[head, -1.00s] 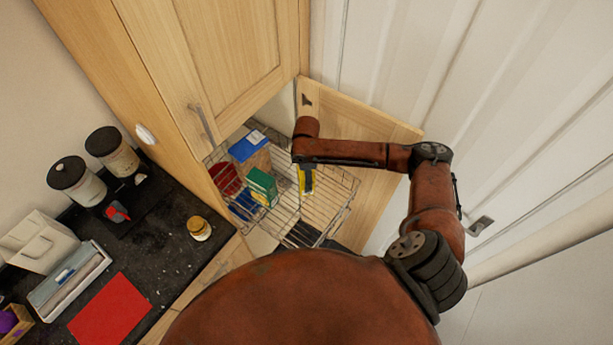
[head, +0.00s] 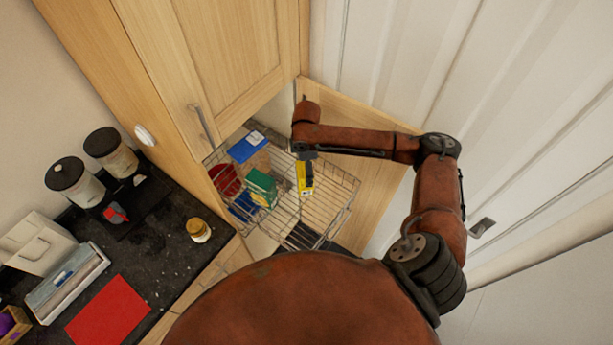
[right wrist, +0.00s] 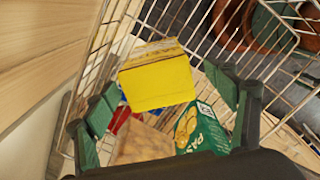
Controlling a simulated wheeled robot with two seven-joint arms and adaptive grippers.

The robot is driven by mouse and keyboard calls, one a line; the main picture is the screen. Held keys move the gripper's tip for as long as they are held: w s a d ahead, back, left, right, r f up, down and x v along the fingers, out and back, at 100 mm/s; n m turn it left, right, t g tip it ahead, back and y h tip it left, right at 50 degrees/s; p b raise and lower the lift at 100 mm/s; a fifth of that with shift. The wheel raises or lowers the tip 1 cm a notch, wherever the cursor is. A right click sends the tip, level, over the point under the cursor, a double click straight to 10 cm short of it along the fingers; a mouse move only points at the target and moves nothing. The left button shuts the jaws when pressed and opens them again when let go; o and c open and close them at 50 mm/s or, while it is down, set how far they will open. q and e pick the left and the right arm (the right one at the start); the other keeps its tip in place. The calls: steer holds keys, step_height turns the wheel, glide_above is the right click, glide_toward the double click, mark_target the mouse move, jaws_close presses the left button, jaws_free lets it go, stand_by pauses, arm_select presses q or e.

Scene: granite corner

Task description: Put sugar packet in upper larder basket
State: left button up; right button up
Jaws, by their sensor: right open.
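A yellow packet with dark print (head: 305,179) sits in the wire basket (head: 340,203), towards its right side. It is probably the sugar packet, but I cannot read its label. In the right wrist view the yellow packet (right wrist: 158,82) shows between and beyond the spread green-padded fingers of my right gripper (right wrist: 160,86). The gripper is open and empty. In the head view my right gripper (head: 306,157) is just above the packet, mostly hidden under the wrist. My left gripper is out of view.
The basket also holds a green pasta box (head: 261,187), a blue-topped brown packet (head: 249,148) and a red round item (head: 225,179). A wooden cupboard door (head: 235,50) stands to the left. A small jar (head: 199,230) is on the dark worktop (head: 165,235).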

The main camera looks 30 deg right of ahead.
step_height(320, 180, up, 5)
steer(key=shift+r+b, duration=0.2)
steer(key=shift+b, duration=0.1)
steer(key=shift+r, duration=0.25)
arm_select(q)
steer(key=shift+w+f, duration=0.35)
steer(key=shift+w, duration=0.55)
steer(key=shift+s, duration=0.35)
